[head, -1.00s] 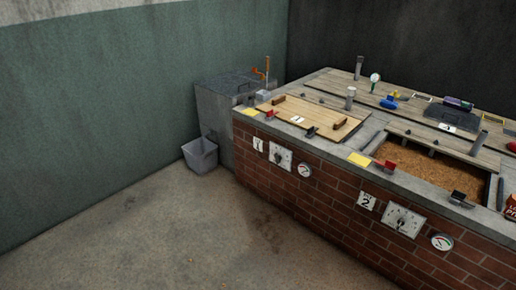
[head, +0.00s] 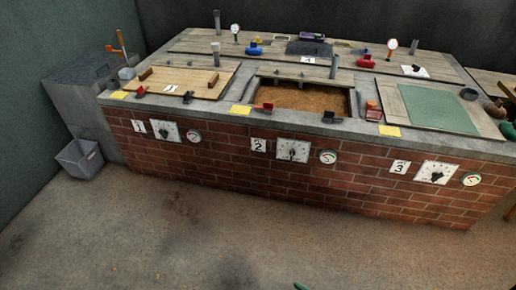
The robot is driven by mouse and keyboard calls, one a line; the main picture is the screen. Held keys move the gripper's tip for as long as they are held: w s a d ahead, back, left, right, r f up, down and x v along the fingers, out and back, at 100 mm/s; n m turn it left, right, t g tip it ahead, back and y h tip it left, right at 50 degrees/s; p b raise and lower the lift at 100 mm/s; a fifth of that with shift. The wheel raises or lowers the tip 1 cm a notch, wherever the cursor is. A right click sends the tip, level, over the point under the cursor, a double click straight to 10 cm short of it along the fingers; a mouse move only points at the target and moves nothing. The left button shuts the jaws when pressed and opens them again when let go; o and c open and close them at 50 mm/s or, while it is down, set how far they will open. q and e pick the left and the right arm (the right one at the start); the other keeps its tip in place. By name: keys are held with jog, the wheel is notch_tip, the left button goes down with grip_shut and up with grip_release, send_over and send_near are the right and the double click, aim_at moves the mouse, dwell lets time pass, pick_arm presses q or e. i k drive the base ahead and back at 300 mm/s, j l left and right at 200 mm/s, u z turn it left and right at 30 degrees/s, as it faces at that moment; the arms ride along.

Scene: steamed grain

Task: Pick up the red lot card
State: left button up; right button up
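I cannot single out a red lot card for certain. A small red, box-like piece (head: 373,111) stands on the counter's front ledge between the open pit and the green-covered bay; it may be the card, but its markings are too small to read. Other small red pieces are a red clip (head: 141,91) by the first bay, a red clip (head: 264,107) in front of the pit, and a red object (head: 366,62) farther back. Neither of my grippers shows in this view.
A brick counter (head: 230,155) with numbered dials spans the view. Its middle bay is an open pit of brown grain (head: 305,96). Yellow cards (head: 241,109) lie along the front ledge. A grey bin (head: 80,159) stands on the floor at left.

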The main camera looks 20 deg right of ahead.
aim_at(372, 115)
jog(key=z, duration=1.45)
jog(key=i+l+u, duration=0.2)
jog(key=i, duration=0.4)
jog(key=i+l+u, duration=0.2)
jog(key=i, duration=0.4)
jog(key=i+l+u, duration=0.25)
jog(key=i+l, duration=0.25)
jog(key=i, duration=0.05)
